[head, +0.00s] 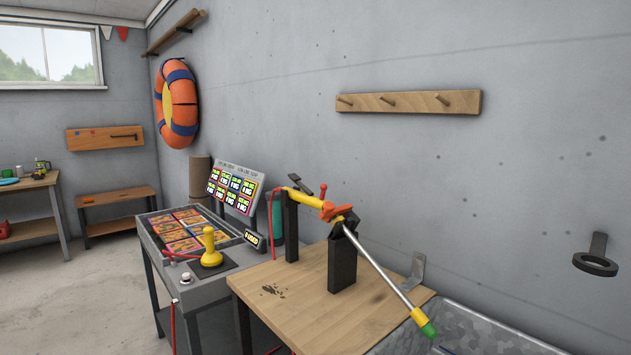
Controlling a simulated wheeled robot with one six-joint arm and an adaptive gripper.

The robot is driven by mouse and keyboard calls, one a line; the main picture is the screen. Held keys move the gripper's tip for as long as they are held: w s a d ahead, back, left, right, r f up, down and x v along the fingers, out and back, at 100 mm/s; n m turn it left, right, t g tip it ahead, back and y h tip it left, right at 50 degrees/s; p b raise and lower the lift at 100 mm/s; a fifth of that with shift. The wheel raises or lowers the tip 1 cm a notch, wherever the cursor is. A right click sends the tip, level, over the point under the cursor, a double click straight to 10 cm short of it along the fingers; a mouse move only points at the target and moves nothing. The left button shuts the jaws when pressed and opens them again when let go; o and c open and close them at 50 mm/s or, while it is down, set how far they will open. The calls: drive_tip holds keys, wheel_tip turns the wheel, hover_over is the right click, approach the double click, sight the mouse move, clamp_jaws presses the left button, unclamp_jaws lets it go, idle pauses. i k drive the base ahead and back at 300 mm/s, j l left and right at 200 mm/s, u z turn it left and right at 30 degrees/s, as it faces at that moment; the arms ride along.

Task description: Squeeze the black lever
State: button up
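A long tool (382,264) with a yellow rear, a grey shaft and a green tip rests tilted across two black uprights (342,262) on a wooden bench (305,305). Orange and red parts (327,209) show near its middle, and a red hose hangs from its rear. My gripper is not in view.
A grey game console (225,265) with a yellow joystick (210,250) stands left of the bench. A metal basin (480,325) is at the right. A peg rail (408,101) and a black ring bracket (595,264) are on the wall. Floor at left is clear.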

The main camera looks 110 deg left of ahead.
sight(294, 177)
drive_tip(key=u, duration=3.6)
drive_tip(key=z, duration=0.95)
drive_tip(key=i+j, duration=0.15)
drive_tip(key=j, duration=0.2)
drive_tip(key=i+j, duration=0.1)
drive_tip(key=j, duration=0.3)
drive_tip(key=i+j, duration=0.15)
drive_tip(key=j, duration=0.2)
drive_tip(key=i+j, duration=0.15)
drive_tip(key=j, duration=0.25)
drive_tip(key=i+j, duration=0.15)
drive_tip(key=j, duration=0.2)
drive_tip(key=i+j, duration=0.1)
drive_tip(key=j, duration=0.3)
drive_tip(key=i+j, duration=0.15)
drive_tip(key=j, duration=0.2)
drive_tip(key=i+j, duration=0.15)
drive_tip(key=j, duration=0.25)
